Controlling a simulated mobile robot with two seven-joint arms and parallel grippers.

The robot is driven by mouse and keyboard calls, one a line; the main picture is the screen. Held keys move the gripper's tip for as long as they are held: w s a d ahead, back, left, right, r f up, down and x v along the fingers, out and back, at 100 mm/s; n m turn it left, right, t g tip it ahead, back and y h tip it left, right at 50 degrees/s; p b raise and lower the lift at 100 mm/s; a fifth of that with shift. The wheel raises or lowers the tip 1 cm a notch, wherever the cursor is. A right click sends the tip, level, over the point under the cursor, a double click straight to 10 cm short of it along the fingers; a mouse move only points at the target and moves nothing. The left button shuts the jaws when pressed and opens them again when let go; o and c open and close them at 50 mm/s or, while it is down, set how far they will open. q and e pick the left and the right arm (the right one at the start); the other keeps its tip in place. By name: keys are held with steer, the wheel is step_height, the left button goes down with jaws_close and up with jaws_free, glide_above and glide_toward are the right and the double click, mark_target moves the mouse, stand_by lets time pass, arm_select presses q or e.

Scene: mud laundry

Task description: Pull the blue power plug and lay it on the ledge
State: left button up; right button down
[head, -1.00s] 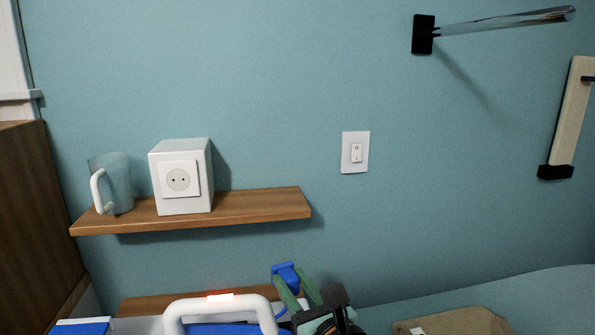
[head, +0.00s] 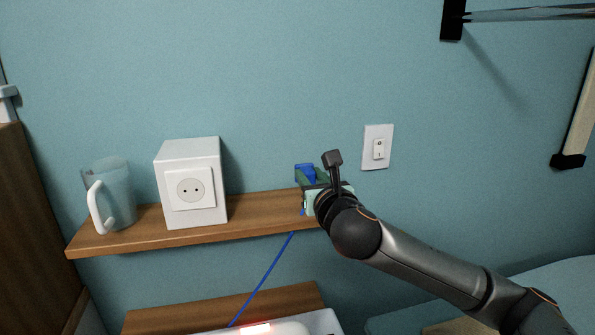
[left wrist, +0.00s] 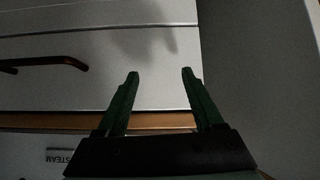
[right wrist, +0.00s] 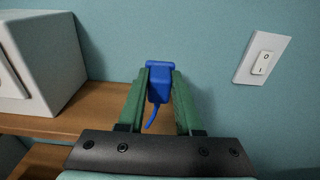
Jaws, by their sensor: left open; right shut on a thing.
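The blue power plug (right wrist: 158,86) is held between the green fingers of my right gripper (right wrist: 158,80), which is shut on it. In the head view the plug (head: 305,173) and my right gripper (head: 318,180) are at the right end of the wooden ledge (head: 258,208). Whether the plug touches the ledge is hidden. Its blue cord (head: 266,275) hangs down from the ledge's front. The white socket box (head: 190,185) stands on the ledge with its socket empty. My left gripper (left wrist: 160,75) is open and empty in the left wrist view, near a white surface.
A clear mug (head: 117,195) with a white handle stands at the ledge's left end. A light switch (head: 377,148) is on the wall right of the gripper. A lower wooden shelf (head: 220,308) lies below. The ledge between box and plug is clear.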

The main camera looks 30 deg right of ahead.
steer(key=shift+s+d+f+b, duration=0.1)
steer(key=shift+f+b, duration=0.45)
steer(key=shift+b, duration=0.1)
step_height(320, 180, down, 5)
steer(key=b, duration=0.5)
steer(key=shift+r, duration=0.2)
steer(key=c, duration=0.5)
jaws_free()
